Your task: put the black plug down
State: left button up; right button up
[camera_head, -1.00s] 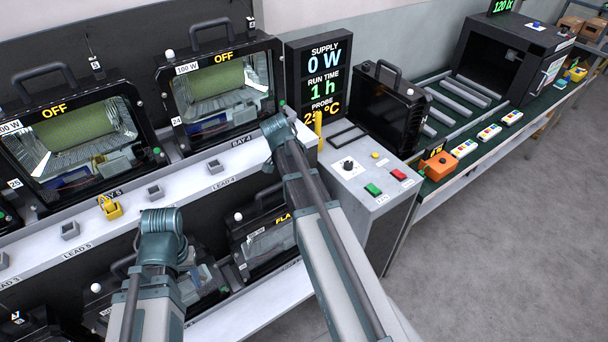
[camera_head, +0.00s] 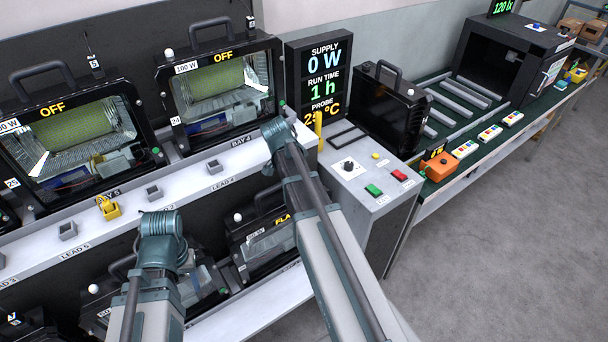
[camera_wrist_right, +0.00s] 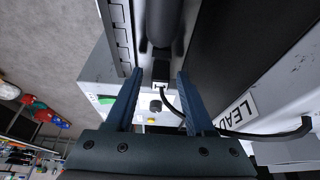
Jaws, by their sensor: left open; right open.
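In the right wrist view a small black plug (camera_wrist_right: 161,71) with a pale end lies between the two blue fingers of my right gripper (camera_wrist_right: 159,73). The fingers stand apart with a gap on each side of it. A black cable (camera_wrist_right: 262,134) curves off to the right past a LEAD label. In the head view my right wrist is over the ledge by the BAY 4 label, and its fingers and the plug are hidden behind it. My left gripper (camera_head: 160,224) is at the lower left in front of the ledge; its fingers are mostly hidden by the wrist.
A white ledge (camera_head: 190,178) carries small grey sockets and a yellow plug (camera_head: 109,207). Floodlights (camera_head: 222,88) marked OFF stand behind it. The supply display (camera_head: 322,80), a control box (camera_head: 372,180) with red and green buttons and a black housing (camera_head: 388,110) stand to the right.

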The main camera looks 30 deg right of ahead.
jog(key=shift+r, duration=0.15)
jog(key=shift+r+p, duration=0.55)
jog(key=shift+p, duration=0.15)
jog(key=p+v, duration=1)
jog(key=v, duration=0.1)
jog(key=shift+a+r+p, duration=0.15)
jog(key=shift+r+p, duration=0.2)
jog(key=shift+a, duration=0.1)
jog(key=s+a+n+y, duration=0.1)
jog(key=s+a+n, duration=0.4)
jog(key=a+n, duration=0.2)
jog(key=s+a+f+n+y, duration=0.1)
jog(key=s+a+n, duration=0.4)
jog(key=a, duration=0.5)
jog(key=s+a+n+y, duration=0.1)
jog(key=s+a+n, duration=0.5)
jog(key=a+n, duration=0.2)
jog(key=shift+a+f+n+g, duration=0.3)
jog(key=shift+a+n, duration=0.05)
jog(key=shift+n, duration=0.05)
